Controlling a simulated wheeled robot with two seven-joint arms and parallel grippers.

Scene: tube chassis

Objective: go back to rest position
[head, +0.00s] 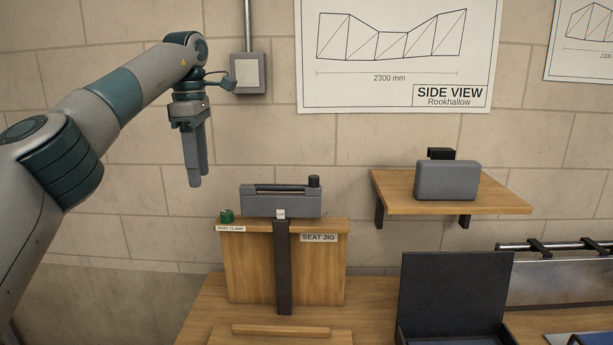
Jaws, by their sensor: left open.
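My left gripper (194,184) hangs from the left arm, fingers pointing down, in front of the block wall. It is open and holds nothing that I can see; its fingers overlap from this angle. It is up and to the left of the wooden seat jig (255,270), apart from it. A grey clamp-like block (282,204) with a black knob sits on top of the jig. My right gripper is not in the head view.
A wooden wall shelf (510,203) carries a grey box (446,181). An open dark case (455,285) stands on the bench (215,315) at right. A small green cylinder (227,215) is on the jig's left top. A wall box (249,74) is right of my left wrist.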

